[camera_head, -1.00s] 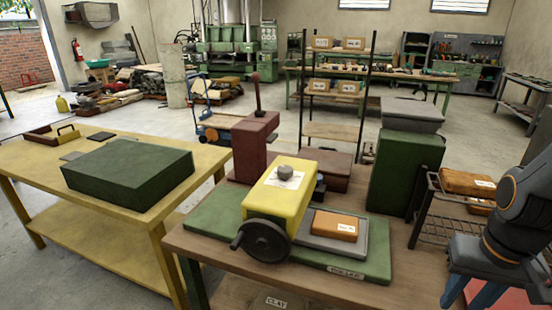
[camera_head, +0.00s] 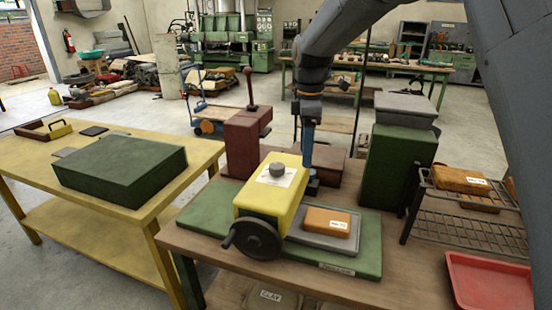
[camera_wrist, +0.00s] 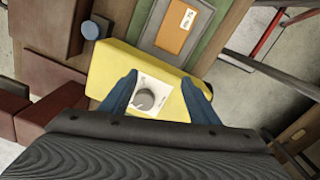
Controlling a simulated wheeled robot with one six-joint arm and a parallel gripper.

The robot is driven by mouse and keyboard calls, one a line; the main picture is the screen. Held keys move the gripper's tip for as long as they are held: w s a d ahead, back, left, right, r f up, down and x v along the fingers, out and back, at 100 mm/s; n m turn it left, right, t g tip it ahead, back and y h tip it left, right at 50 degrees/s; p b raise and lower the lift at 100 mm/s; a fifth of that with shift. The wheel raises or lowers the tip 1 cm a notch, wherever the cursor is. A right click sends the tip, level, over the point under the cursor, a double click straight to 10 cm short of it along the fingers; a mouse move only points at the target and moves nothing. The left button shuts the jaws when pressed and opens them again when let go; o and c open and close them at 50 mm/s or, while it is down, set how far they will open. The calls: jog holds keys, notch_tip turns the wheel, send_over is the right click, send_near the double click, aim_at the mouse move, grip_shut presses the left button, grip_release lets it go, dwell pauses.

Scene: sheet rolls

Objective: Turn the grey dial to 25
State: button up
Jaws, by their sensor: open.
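The grey dial (camera_head: 277,169) sits on a white scale plate on top of the yellow machine housing (camera_head: 257,200). In the wrist view the grey dial (camera_wrist: 144,99) lies between my two blue fingers, on its white plate; the scale numbers are too small to read. My gripper (camera_wrist: 160,92) is open above the yellow housing, with a finger on each side of the dial and apart from it. In the head view my blue gripper (camera_head: 309,160) hangs pointing down, just behind and right of the dial.
A black handwheel (camera_head: 256,240) is on the housing's front. An orange clay block (camera_head: 326,222) lies on a grey plate to its right. A maroon block with a lever (camera_head: 242,145) and a green cabinet (camera_head: 398,165) stand behind. A red tray (camera_head: 490,283) is at the right.

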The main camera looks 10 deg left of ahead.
aim_at(277, 165)
jog(key=a+n, duration=0.1)
jog(key=a, duration=0.1)
jog(key=a+r+n, duration=0.1)
jog(key=a+n, duration=0.1)
jog(key=a, duration=0.1)
jog(key=a+r+n, duration=0.1)
jog(key=a, duration=0.2)
jog(key=shift+w+r, duration=0.15)
jog(key=shift+w, duration=0.2)
jog(key=shift+a+n, duration=0.2)
jog(key=shift+n, duration=0.2)
jog(key=shift+f+p, duration=1.55)
jog(key=shift+f, duration=2.2)
jog(key=c, duration=1)
